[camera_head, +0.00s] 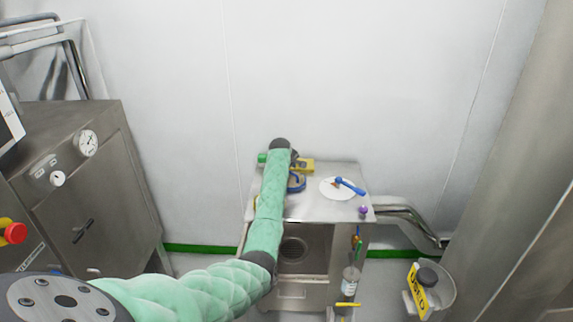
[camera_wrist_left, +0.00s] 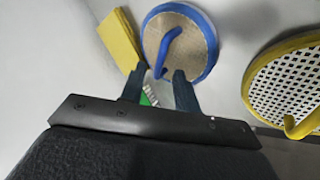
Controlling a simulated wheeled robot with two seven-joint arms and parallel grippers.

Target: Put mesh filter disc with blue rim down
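The mesh filter disc with blue rim (camera_wrist_left: 196,42) has a tan mesh centre and a blue bent handle. In the left wrist view it lies just beyond my left gripper (camera_wrist_left: 159,70). The two dark fingers are apart, and the handle's end shows between their tips with gaps on both sides. I cannot tell whether the disc rests fully on the surface. In the head view the blue-rimmed disc (camera_head: 298,184) is partly hidden by my green left arm, over the steel table (camera_head: 318,205). My right gripper is not in view.
A yellow-rimmed perforated disc (camera_wrist_left: 292,82) lies to the right, and a yellow block (camera_wrist_left: 119,38) to the left. On the table are a white round plate (camera_head: 332,192) with a blue-handled tool (camera_head: 350,186) and a purple knob (camera_head: 363,210).

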